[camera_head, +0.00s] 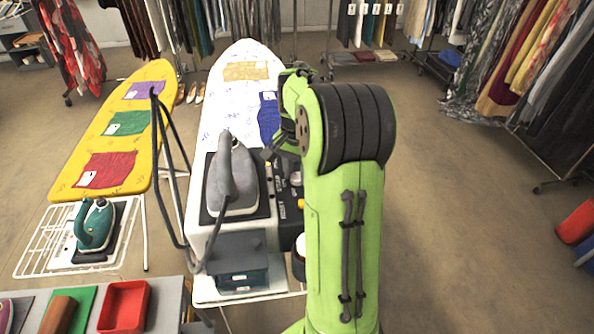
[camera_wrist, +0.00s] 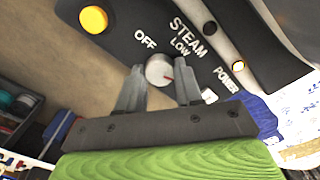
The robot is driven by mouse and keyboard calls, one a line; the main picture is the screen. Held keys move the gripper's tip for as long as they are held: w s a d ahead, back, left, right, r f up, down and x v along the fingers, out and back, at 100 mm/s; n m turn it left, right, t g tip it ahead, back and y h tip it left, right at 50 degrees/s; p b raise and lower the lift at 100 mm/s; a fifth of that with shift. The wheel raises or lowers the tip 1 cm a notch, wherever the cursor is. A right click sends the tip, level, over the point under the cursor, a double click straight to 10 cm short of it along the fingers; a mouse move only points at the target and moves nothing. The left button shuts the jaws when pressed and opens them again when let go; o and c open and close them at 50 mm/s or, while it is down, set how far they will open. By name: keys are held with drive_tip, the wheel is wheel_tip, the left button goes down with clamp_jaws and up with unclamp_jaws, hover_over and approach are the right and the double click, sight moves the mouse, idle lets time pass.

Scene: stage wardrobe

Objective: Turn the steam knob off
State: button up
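The panel reads STEAM, with OFF and LOW printed near the knob. My gripper (camera_wrist: 160,78) has one finger on each side of the knob, with small gaps visible; contact cannot be told. In the head view, my green arm hides much of the panel (camera_head: 287,200) and most of the gripper.
A grey iron (camera_head: 232,180) rests on the steam station, left of the panel. A yellow button (camera_wrist: 93,19) and a POWER switch (camera_wrist: 209,96) are near the knob. A white ironing board (camera_head: 226,95) stands behind. A dark hose (camera_head: 172,150) hangs at the left.

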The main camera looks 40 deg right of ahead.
drive_tip(key=c, duration=0.5)
drive_tip(key=shift+o, duration=0.2)
